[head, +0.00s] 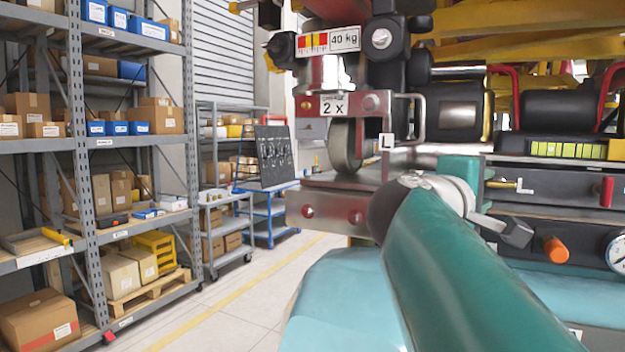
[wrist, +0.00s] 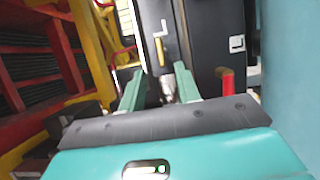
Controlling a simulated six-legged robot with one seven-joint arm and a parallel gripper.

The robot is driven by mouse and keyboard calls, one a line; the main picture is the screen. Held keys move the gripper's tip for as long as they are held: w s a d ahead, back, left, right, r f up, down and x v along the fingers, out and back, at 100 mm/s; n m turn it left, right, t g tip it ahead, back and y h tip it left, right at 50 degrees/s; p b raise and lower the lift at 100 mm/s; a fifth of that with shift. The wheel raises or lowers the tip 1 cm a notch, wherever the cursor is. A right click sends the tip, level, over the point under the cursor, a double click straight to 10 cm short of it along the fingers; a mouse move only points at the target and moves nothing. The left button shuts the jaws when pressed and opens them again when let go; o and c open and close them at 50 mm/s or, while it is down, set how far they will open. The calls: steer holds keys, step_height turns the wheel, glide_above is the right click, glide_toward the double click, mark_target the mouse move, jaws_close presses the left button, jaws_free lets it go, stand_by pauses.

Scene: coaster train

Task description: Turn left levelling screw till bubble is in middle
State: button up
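A yellow-green level vial (head: 568,150) with dark marks shows at the right in the head view. It is too small to tell where its bubble lies. In the wrist view, my gripper (wrist: 160,84) is open, its two teal fingers apart and pointing at a dark panel. A small silver screw-like part (wrist: 168,86) shows between or just beyond the fingertips, closer to the right finger. I cannot tell whether it is touched, nor whether it is the left levelling screw. In the head view my teal arm covers much of this area, and the fingertips are not clear.
The red handle also shows in the wrist view (wrist: 226,82). Shelves (head: 90,140) stand left; floor between is clear.

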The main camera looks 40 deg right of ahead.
mark_target(499, 185)
steer(key=d, duration=0.5)
steer(key=shift+w+d, duration=0.1)
steer(key=shift+d, duration=0.25)
steer(key=shift+w+d, duration=0.15)
steer(key=shift+d, duration=0.15)
jaws_close()
